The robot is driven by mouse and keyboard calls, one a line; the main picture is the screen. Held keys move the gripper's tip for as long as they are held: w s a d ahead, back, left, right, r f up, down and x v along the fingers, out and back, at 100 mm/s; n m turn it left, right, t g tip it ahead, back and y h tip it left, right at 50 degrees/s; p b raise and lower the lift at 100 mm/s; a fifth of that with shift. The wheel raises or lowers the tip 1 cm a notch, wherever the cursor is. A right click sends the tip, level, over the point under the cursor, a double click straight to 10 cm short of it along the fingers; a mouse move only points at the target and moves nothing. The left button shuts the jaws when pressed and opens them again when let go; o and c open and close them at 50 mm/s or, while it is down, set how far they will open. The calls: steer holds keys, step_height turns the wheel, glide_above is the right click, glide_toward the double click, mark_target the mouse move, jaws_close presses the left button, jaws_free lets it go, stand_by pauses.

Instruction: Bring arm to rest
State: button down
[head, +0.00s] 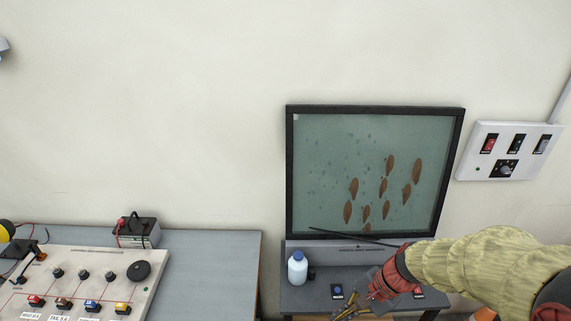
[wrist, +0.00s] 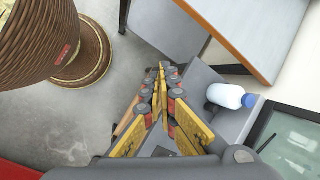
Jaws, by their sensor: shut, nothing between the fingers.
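My gripper (head: 347,311) is at the lower right of the head view, over the small grey desk (head: 310,297) below the dark-framed panel. In the wrist view my gripper (wrist: 163,72) has its yellow and grey fingers closed together at the tips, with nothing between them. My arm, in a yellow sleeve with red parts, reaches in from the right of the head view. The gripper's lower part is cut off by the picture's bottom edge.
A white bottle (head: 297,267) with a blue cap stands on the desk, left of my gripper. A framed panel (head: 330,150) with brown leaf-like marks stands behind. A workbench (head: 215,262) is at left. A ribbed brown drum (wrist: 35,35) stands on the floor.

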steer(key=s+d+r+n+t+h+b, duration=0.1)
steer(key=s+r+n, duration=0.3)
steer(key=r, duration=0.4)
steer(key=s+d+r+n+t+h+b, duration=0.1)
steer(key=s+d+r+n+t+h, duration=0.2)
steer(key=r, duration=0.6)
steer(key=s+n+t+h, duration=0.1)
steer(key=s+n, duration=0.1)
steer(key=n, duration=0.1)
steer(key=shift+s+d+r+b, duration=0.2)
steer(key=shift+s+d+b, duration=0.1)
steer(key=shift+b, duration=0.1)
steer(key=shift+d, duration=0.1)
